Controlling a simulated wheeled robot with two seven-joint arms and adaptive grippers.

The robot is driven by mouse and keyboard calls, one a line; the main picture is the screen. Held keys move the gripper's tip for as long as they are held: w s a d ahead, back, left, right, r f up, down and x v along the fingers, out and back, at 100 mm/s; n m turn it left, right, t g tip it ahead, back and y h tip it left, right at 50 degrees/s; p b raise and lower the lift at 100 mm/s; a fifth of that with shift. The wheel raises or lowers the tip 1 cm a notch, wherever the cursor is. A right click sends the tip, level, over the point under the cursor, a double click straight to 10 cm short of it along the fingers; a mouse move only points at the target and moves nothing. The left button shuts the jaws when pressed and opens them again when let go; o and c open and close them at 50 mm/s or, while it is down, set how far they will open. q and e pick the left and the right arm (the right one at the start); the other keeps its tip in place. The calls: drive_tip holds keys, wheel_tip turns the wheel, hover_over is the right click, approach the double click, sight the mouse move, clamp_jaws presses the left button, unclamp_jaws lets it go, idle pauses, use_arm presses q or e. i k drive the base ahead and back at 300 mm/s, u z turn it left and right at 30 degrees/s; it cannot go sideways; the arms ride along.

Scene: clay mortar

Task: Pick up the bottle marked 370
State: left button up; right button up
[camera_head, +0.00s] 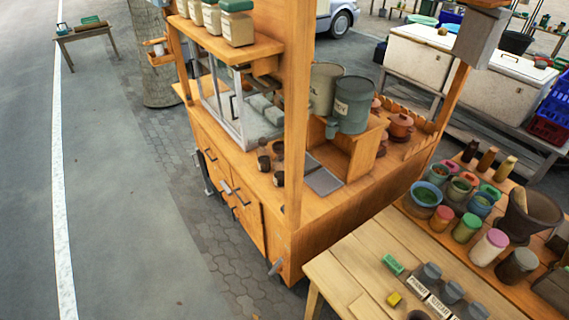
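No bottle with a readable 370 mark shows. Several slim upright containers that may be bottles stand at the back of the right table: a dark one (470,151), a brown one (487,160) and a tan one (504,168). I cannot read marks on them. A dark mortar-like bowl (530,217) stands in front of them, to the right. Neither of my grippers is in view.
A wooden cart (320,228) with labelled jars (237,24) and grey canisters (352,106) fills the middle. The pavement at left is open.

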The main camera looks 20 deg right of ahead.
sight(279, 165)
drive_tip(key=u, duration=0.05)
drive_tip(key=k, duration=0.2)
drive_tip(key=u, duration=0.75)
drive_tip(key=i, duration=1.45)
drive_tip(key=z, duration=0.2)
